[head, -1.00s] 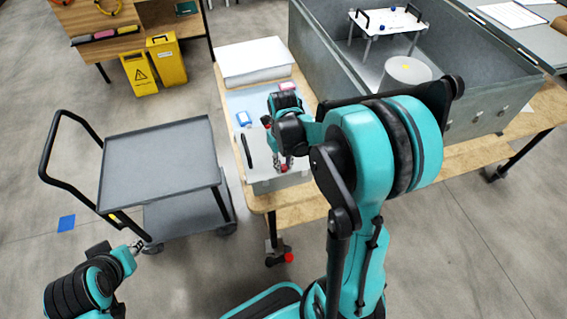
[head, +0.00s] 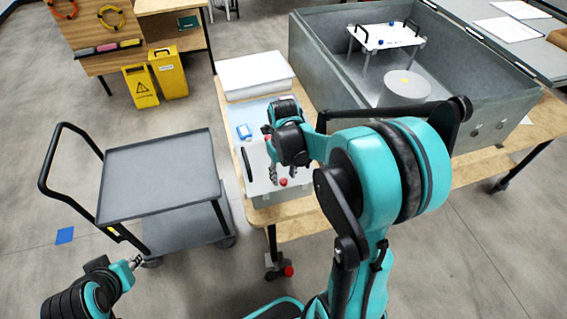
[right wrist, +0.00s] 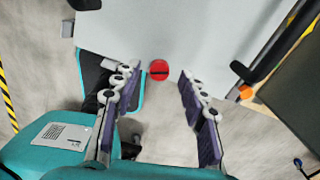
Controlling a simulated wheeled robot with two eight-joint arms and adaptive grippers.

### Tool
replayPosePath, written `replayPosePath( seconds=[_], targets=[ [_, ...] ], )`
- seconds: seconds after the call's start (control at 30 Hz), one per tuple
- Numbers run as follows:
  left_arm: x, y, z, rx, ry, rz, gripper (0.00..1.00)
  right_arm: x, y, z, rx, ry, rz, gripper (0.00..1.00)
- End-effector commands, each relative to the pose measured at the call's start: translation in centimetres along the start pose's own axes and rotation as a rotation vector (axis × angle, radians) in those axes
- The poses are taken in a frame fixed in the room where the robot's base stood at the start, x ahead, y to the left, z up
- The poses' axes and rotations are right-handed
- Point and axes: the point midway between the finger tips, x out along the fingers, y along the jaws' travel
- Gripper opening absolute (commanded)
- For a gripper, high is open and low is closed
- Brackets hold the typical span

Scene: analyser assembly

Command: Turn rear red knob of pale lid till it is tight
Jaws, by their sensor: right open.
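The pale lid (head: 259,178) lies on a box on the wooden bench; it also shows in the right wrist view (right wrist: 190,35). A round red knob (head: 283,182) with a dark slot sits by the lid's near edge. In the right wrist view this knob (right wrist: 159,69) is between my fingertips, with gaps on both sides. My right gripper (head: 282,173) is open and empty around or just above it. Another red spot (head: 266,129) shows farther back, partly hidden by my right wrist. My left gripper (head: 135,263) is low at the left, away from the lid.
A black handle (head: 248,164) stands on the lid's left side. A small blue-rimmed item (head: 244,131) and a white box (head: 254,72) lie behind. A large grey tub (head: 465,112) stands to the right. A grey cart (head: 160,176) stands left, with floor between it and the bench.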

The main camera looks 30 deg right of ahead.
Motion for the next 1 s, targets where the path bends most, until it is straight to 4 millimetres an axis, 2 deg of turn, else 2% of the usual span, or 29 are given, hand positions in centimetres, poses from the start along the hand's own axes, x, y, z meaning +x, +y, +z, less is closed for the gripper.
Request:
replayPosePath(
  seconds=[0.3, 0.5, 0.7, 1.0],
  targets=[
    [0.0, 0.0, 0.0, 0.0, 0.0, 0.0, 0.32, -6.9, 0.0, 0.0, 0.0, 0.0, 0.0, 0.43],
    [0.0, 0.0, 0.0, 0.0, 0.0, 0.0, 0.32, -9.7, 0.0, 0.0, 0.0, -0.001, 0.0, 0.43],
    [0.0, 0.0, 0.0, 0.0, 0.0, 0.0, 0.32, -10.6, 0.0, 0.0, 0.0, -0.001, 0.0, 0.43],
    [-0.1, 0.0, -0.1, 0.0, 0.0, 0.0, 0.32, -10.5, 0.0, 0.1, -0.03, -0.001, 0.0, 0.43]
  ],
)
